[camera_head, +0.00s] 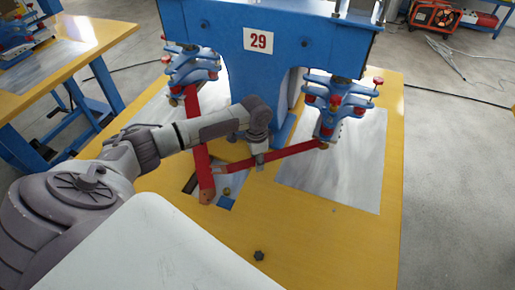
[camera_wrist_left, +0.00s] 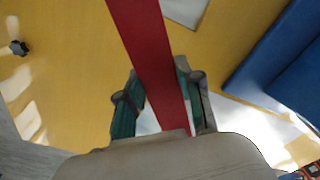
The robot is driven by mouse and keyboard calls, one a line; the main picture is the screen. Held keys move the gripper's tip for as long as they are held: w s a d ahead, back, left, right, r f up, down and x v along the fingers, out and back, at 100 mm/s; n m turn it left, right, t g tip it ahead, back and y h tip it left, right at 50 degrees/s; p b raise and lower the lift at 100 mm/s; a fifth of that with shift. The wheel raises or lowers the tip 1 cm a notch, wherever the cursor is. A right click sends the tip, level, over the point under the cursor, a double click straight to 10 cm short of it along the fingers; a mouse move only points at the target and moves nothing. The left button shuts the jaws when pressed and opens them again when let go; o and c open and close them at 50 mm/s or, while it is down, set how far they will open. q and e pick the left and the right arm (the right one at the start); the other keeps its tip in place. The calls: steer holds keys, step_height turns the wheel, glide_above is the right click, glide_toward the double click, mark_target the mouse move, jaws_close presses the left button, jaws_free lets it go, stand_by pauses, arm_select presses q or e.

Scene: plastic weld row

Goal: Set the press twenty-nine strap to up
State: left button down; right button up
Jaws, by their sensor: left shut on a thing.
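The blue press marked 29 (camera_head: 258,41) stands on a yellow table. Its red strap (camera_head: 292,152) runs from the right blue clamp toward the lower left, where it meets a second red length (camera_head: 196,130) coming down from the left clamp. The strap hangs low, near the tabletop. My left gripper (camera_head: 257,150) is shut on the strap, left of the right clamp. In the left wrist view the red strap (camera_wrist_left: 150,50) passes between the two fingers of my left gripper (camera_wrist_left: 162,98). My fingertips are small and partly hidden in the head view. My right gripper is not in view.
Blue clamps with red knobs flank the press, left (camera_head: 192,66) and right (camera_head: 335,102). A grey plate (camera_head: 350,165) lies on the yellow table (camera_head: 370,240). A dark knob (camera_head: 259,255) sits at the front. Another yellow table (camera_head: 85,50) stands at the left.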

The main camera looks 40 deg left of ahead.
arm_select(q)
steer(key=c, duration=0.7)
jaws_free()
step_height(320, 180, up, 12)
steer(key=shift+s+a, duration=0.1)
steer(key=shift+s+f, duration=0.1)
